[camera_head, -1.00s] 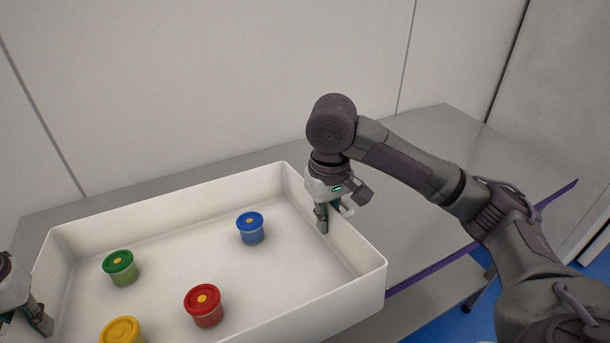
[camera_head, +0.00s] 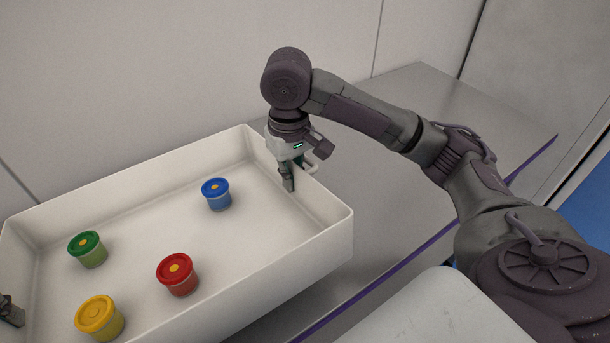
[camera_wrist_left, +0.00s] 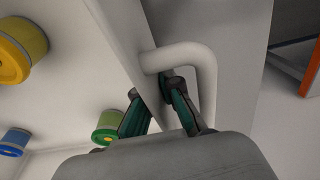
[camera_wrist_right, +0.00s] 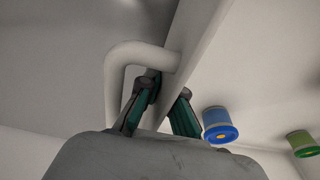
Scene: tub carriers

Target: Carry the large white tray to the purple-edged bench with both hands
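The large white tray (camera_head: 285,262) is over the grey bench (camera_head: 385,185) with the purple edge (camera_head: 400,268); I cannot tell whether its underside touches the top. My right gripper (camera_head: 287,180) is shut on the tray's right end wall at the handle (camera_wrist_right: 118,75), one finger on each side. My left gripper (camera_wrist_left: 158,112) is shut on the opposite end wall by its handle (camera_wrist_left: 205,75); only a fingertip part shows in the head view (camera_head: 10,312). Inside stand blue (camera_head: 217,195), green (camera_head: 88,250), red (camera_head: 178,275) and yellow (camera_head: 100,318) lidded tubs, upright.
A pale wall (camera_head: 170,70) runs behind the bench. The bench top right of the tray is bare, with my right arm above it. Blue floor (camera_head: 590,205) shows at the right. An orange-edged piece (camera_wrist_left: 310,70) shows in the left wrist view.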

